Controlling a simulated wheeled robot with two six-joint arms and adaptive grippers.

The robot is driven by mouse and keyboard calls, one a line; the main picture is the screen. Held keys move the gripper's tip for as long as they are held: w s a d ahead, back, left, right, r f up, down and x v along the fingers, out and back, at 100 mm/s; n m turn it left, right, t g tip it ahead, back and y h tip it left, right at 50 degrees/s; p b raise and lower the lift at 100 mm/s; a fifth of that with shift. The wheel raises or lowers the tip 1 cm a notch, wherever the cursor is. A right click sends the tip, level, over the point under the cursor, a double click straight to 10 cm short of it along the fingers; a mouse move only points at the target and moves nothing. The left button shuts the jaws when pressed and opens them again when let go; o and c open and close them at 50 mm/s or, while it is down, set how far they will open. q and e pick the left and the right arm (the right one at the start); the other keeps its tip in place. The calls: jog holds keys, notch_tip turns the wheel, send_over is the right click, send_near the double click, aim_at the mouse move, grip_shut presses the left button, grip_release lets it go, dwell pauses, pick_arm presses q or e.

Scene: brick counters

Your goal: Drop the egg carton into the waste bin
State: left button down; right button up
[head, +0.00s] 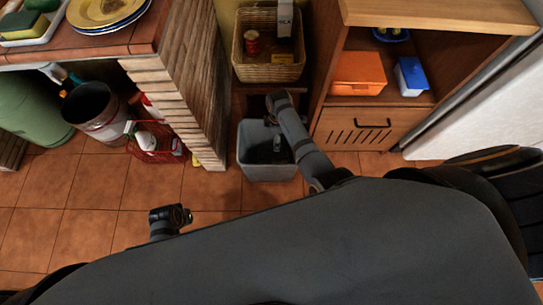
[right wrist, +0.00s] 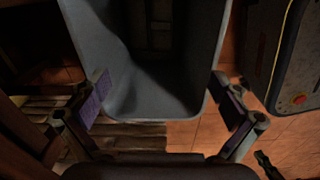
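The waste bin (head: 250,165) is a grey, open-topped tub on the tiled floor in the middle of the head view. Its wall (right wrist: 180,105) fills the upper middle of the right wrist view, with a dark, shadowed interior. My right gripper (head: 277,150) hangs over the bin's opening in the head view. In the right wrist view its two fingers (right wrist: 162,98) are spread wide with nothing between them. I cannot make out an egg carton in either view. Only a joint of my left arm shows at the lower left of the head view; its gripper is not visible.
A brick counter (head: 175,75) stands left of the bin, with a red wire basket (head: 155,143) beside it. A wicker basket (head: 268,72) sits behind the bin. A wooden cabinet (head: 365,127) with an orange box (head: 358,73) is at right. Floor tiles at left are clear.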

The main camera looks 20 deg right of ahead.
jog(key=shift+r, duration=0.1)
notch_tip(320, 180, up, 7)
jog(key=shift+r, duration=0.2)
dwell(0.8)
